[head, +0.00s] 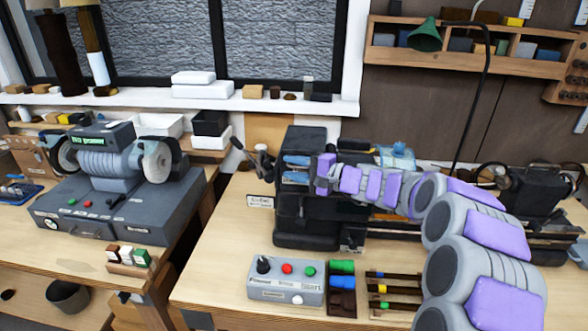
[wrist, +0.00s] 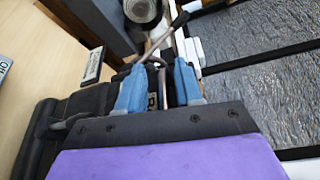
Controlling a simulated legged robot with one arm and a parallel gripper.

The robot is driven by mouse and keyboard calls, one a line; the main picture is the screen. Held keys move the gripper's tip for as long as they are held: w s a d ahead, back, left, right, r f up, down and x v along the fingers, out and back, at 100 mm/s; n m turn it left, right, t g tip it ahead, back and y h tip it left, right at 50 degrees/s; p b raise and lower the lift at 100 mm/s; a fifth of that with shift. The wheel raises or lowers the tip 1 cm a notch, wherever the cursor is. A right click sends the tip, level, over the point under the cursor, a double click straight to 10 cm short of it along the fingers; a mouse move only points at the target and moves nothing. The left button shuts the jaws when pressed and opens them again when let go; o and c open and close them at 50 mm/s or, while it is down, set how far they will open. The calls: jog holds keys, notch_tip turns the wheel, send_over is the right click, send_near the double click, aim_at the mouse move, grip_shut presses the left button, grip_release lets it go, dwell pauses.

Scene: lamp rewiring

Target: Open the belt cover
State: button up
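The black headstock (head: 305,225) of the lathe stands on the right bench. The dark box-like upper part at its left end (head: 304,138) looks like the belt cover; it appears closed, though my arm hides part of it. My gripper (head: 290,169) is in front of this part, its blue fingers pointing left. In the wrist view the blue fingers (wrist: 160,72) are spread apart, with a gap between them. A thin curved grey rod shows at the gap, and dark machine parts lie behind. I cannot tell whether the fingers touch the cover.
A grey control box (head: 286,282) with buttons, colored blocks and small tools lie in front of the lathe. A lever with a dark knob (head: 240,145) stands left of the headstock. A bench grinder (head: 110,160) occupies the left bench. A green lamp (head: 425,36) hangs above.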

jog(key=shift+d+r, duration=0.15)
jog(key=shift+d, duration=1.2)
jog(key=shift+c, duration=0.7)
jog(key=shift+d, duration=0.15)
jog(key=shift+c, duration=1.4)
jog(key=shift+a, duration=0.7)
grip_shut()
